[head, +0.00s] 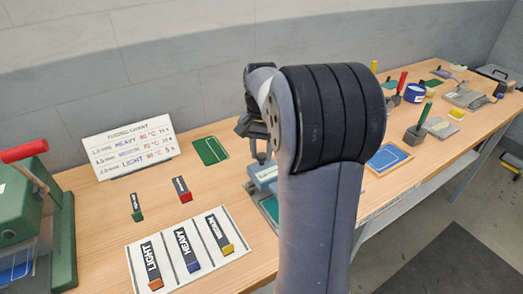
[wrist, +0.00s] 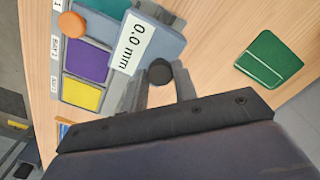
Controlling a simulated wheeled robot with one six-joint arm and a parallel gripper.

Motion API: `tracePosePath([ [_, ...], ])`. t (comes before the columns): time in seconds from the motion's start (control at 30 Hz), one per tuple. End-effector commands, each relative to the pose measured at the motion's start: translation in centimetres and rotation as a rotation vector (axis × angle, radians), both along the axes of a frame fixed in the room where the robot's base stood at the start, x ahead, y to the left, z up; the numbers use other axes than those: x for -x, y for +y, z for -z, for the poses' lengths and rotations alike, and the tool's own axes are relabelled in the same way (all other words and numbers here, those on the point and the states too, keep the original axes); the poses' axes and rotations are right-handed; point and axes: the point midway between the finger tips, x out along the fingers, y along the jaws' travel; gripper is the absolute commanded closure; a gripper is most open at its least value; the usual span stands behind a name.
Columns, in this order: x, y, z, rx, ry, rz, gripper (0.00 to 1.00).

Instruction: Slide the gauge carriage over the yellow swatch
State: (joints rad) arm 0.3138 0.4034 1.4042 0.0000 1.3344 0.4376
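The gauge carriage (wrist: 160,40) is a grey-blue block with a white "0.0 mm" label and a dark round knob (wrist: 160,72). In the wrist view it lies over part of the teal swatch (wrist: 108,7). The purple swatch (wrist: 86,60) and yellow swatch (wrist: 81,95) lie uncovered in a grey holder, yellow being nearest my wrist. My gripper (wrist: 160,78) has a finger on either side of the knob; whether they press on it I cannot tell. In the head view my gripper (head: 260,150) is just above the carriage (head: 264,176), and my arm hides much of the holder.
An orange round knob (wrist: 71,25) sits at the holder's left edge. A green card (head: 210,150) lies behind. A chart sign (head: 130,148), a label card (head: 212,222) and a green press with a red handle (head: 24,151) are left. Several tools stand right along the bench.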

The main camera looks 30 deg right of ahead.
Motion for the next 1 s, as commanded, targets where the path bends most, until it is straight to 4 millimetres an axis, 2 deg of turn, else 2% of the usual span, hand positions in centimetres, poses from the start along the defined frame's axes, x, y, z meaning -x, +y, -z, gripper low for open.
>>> tracePosePath([
  [0.03,0.0,0.0,0.0,0.0,0.0,0.0,0.77],
  [0.3,0.0,0.0,0.0,0.0,0.0,0.0,0.99],
  [0.67,0.0,-0.5,-0.1,0.0,0.0,0.001,1.0],
  [0.83,-0.1,-3.0,-0.3,0.0,0.0,0.005,1.0],
  [1.0,-0.2,-7.4,-0.5,0.0,0.001,0.007,1.0],
])
